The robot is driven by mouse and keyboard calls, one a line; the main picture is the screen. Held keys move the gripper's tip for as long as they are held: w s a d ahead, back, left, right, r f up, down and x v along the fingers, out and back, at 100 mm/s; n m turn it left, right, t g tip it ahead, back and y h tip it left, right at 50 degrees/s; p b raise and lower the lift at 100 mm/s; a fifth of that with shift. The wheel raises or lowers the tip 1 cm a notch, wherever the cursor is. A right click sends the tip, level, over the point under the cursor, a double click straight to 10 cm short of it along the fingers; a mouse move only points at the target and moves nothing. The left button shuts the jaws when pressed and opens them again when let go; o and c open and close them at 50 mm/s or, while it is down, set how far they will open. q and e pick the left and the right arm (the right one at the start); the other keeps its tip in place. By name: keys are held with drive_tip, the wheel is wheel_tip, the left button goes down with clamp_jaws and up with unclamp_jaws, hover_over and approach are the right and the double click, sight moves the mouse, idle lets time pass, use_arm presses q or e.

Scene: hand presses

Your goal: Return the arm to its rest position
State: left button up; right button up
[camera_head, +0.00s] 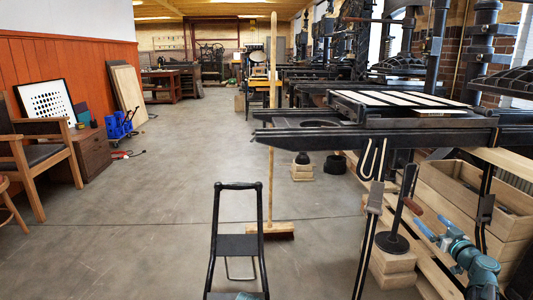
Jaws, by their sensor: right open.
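My right arm comes in at the lower right, in teal and grey. Its gripper (432,222) is open, and I see nothing between its fingers. My left gripper is not in view.
A hand press (375,135) with a long black bed stands close above my right arm. A black step stool (237,240) and an upright broom (272,229) stand left of it. A wooden crate (455,200) is at right. Open floor (150,220) lies left.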

sight(419, 214)
drive_tip(key=w, duration=0.6)
drive_tip(key=shift+w+a, duration=0.25)
drive_tip(key=shift+w, duration=0.05)
drive_tip(key=shift+s, duration=0.1)
drive_tip(key=s, duration=0.9)
drive_tip(key=w, duration=0.9)
drive_tip(key=shift+d, duration=0.1)
drive_tip(key=shift+a+m, duration=0.5)
drive_tip(key=shift+a, duration=0.3)
drive_tip(key=shift+a+r+m, duration=0.1)
drive_tip(key=shift+a+m, duration=0.6)
drive_tip(key=shift+m, duration=0.1)
drive_tip(key=shift+a, duration=0.1)
